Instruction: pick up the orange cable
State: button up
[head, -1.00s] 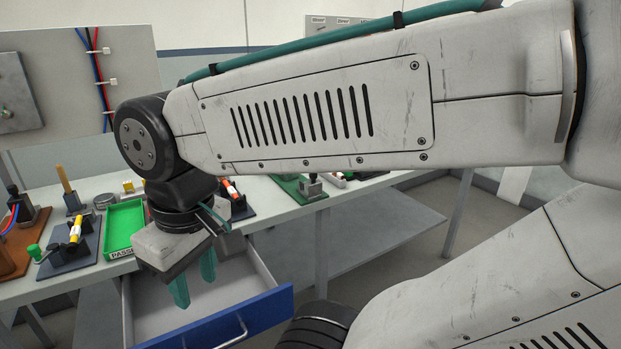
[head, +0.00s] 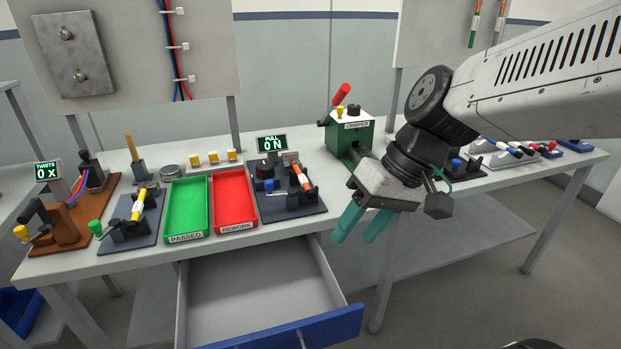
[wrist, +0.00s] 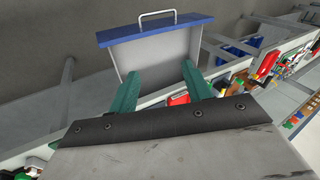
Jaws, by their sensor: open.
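An orange-red cable piece with a pale band (head: 302,178) lies tilted in the dark pull tester (head: 288,207), right of the red tray. It looks like the orange cable, but it is small. My gripper (head: 359,231) is open and empty, its teal fingers pointing down in front of the bench edge, to the right of the drawer and of the pull tester, well apart from the cable. In the wrist view the two spread fingers (wrist: 158,88) have nothing between them but the drawer behind; I cannot make out the orange cable there.
The blue-fronted drawer (head: 285,332) is pulled open and looks empty. The green tray (head: 187,207) and red tray (head: 233,198) stand on the bench. A green crimper (head: 350,132) stands behind my gripper. A yellow cable piece (head: 138,207) sits in a fixture at left.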

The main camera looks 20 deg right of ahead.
jog(key=w+a+f+t+y, duration=0.2)
jog(key=w+y, duration=0.1)
jog(key=w, duration=0.6)
jog(key=m+t+h, duration=0.1)
jog(key=m+t, duration=0.4)
jog(key=t, duration=0.2)
send_near(315, 194)
jog(key=w, duration=0.1)
jog(key=shift+h, duration=0.3)
jog(key=x, duration=0.8)
jog(key=shift+a+f, duration=0.1)
jog(key=shift+a, duration=0.4)
jog(key=shift+s, duration=0.1)
grip_shut()
